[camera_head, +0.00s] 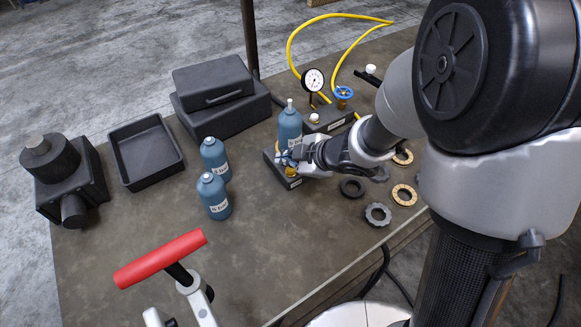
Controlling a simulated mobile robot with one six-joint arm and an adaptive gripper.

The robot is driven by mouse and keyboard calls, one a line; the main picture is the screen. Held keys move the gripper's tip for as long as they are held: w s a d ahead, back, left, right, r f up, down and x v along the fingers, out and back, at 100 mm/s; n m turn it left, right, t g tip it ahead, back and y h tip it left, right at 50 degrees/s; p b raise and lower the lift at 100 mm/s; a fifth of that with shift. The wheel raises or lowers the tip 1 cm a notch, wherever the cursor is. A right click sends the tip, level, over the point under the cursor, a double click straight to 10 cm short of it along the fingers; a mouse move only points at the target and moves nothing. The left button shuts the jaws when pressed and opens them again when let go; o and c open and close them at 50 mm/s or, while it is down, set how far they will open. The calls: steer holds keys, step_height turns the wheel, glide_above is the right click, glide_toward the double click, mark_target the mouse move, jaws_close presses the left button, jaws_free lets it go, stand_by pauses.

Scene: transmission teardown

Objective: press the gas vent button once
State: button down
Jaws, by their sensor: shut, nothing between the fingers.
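My gripper (284,157) is shut and empty. Its tip is over a small dark box (270,158) with a white label on its front. A brass-coloured fitting (291,172) shows on this box just below the fingers, and I cannot tell whether they touch it. A blue bottle (290,125) stands upright right behind the fingers. No button is clearly readable as the gas vent button; my gripper and wrist hide part of the box top. A second dark box (337,118) behind carries a small pale knob (315,118).
A round gauge (313,80), a blue-handled valve (343,92) and a yellow hose (291,50) are at the back. Two blue bottles (214,158) (214,196) stand left of the gripper. Rings and gears (378,214) lie to the right.

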mark_target(289, 171)
steer(key=shift+f+b, duration=0.3)
steer(key=shift+f, duration=0.15)
steer(key=shift+f+b, duration=0.4)
steer(key=shift+f, duration=0.1)
stand_by(0.8)
stand_by(0.3)
steer(key=shift+r+p, duration=1)
steer(key=shift+p, duration=0.05)
step_height(289, 171, up, 5)
steer(key=p, duration=0.5)
